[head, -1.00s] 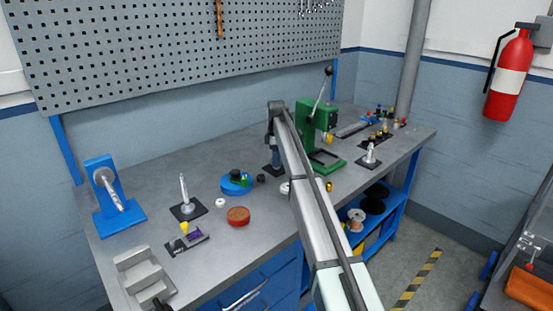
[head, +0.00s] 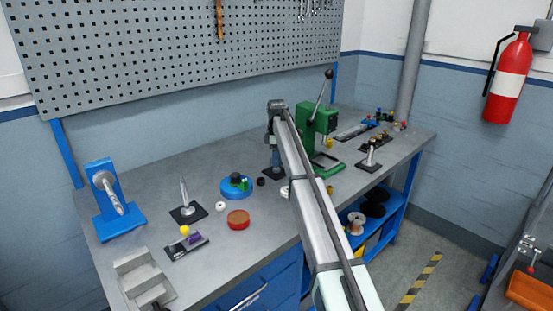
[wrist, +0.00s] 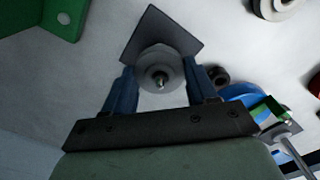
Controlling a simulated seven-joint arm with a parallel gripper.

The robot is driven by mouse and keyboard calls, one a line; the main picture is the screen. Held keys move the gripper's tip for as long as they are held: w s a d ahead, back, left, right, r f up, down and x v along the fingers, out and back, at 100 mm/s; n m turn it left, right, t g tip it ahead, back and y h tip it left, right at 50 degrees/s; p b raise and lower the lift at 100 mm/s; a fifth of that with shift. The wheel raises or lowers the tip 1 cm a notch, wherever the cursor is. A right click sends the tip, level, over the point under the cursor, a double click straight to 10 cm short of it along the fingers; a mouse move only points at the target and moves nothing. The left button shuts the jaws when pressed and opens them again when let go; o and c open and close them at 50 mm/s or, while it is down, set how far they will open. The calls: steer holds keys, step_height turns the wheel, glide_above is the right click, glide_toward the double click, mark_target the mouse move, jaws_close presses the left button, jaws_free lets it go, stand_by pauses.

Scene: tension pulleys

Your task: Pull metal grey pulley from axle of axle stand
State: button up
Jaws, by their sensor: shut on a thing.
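The grey metal pulley (wrist: 150,62) shows in the wrist view as a round light-grey disc between the two blue fingers of my gripper (wrist: 160,72). My gripper is shut on its sides. The axle tip (wrist: 160,82) shows at the pulley's centre. The dark square base (wrist: 137,33) of the axle stand lies beyond the pulley. In the head view my gripper (head: 274,143) points down over the stand's base (head: 271,172); the pulley is hard to make out there. How far along the axle the pulley sits I cannot tell.
A green press (head: 318,130) stands close to the right of my gripper. A blue round part (head: 235,187) and small dark and white rings lie to the left.

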steer(key=shift+r, duration=0.9)
stand_by(0.8)
steer(key=shift+r, duration=1.5)
steer(key=shift+r, duration=0.1)
steer(key=shift+r, duration=0.35)
steer(key=shift+r, duration=0.2)
steer(key=shift+r, duration=1.85)
steer(key=shift+m, duration=0.3)
